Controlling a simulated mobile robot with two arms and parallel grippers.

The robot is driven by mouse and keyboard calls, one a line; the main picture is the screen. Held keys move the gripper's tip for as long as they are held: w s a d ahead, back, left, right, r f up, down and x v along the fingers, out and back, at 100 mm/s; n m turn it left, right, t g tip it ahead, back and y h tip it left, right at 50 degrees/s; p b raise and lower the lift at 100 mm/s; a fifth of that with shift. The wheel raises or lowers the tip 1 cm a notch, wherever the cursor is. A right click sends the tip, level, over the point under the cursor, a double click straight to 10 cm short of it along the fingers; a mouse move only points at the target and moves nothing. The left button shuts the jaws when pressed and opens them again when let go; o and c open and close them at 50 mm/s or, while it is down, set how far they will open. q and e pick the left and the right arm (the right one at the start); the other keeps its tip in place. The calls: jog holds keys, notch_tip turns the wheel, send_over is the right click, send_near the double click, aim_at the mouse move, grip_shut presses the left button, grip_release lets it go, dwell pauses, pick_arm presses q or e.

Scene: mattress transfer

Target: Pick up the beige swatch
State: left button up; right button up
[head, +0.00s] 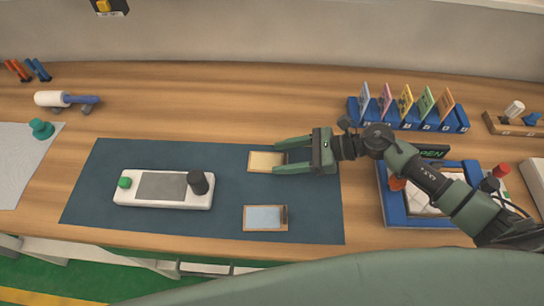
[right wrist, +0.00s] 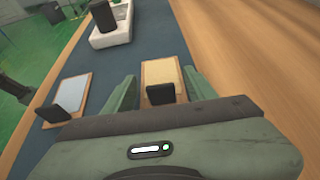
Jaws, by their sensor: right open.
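The beige swatch (head: 263,162) lies on a small wooden board with a dark block at one end, on the dark blue mat (head: 100,200). In the right wrist view the beige swatch (right wrist: 161,72) shows just beyond my jaws, with the dark block nearer to me. My right gripper (head: 275,156) is open and empty. Its fingers point left in the head view, on either side of the board's right end. I cannot tell how high above the mat they are. My left gripper is not in view.
A light blue swatch (head: 263,217) on a similar board lies nearer the front edge. A white device (head: 163,188) with a black knob stands left on the mat. A blue rack (head: 440,120) of coloured cards and a blue tray (head: 395,216) are at right.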

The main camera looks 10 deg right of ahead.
grip_shut()
dwell(0.3)
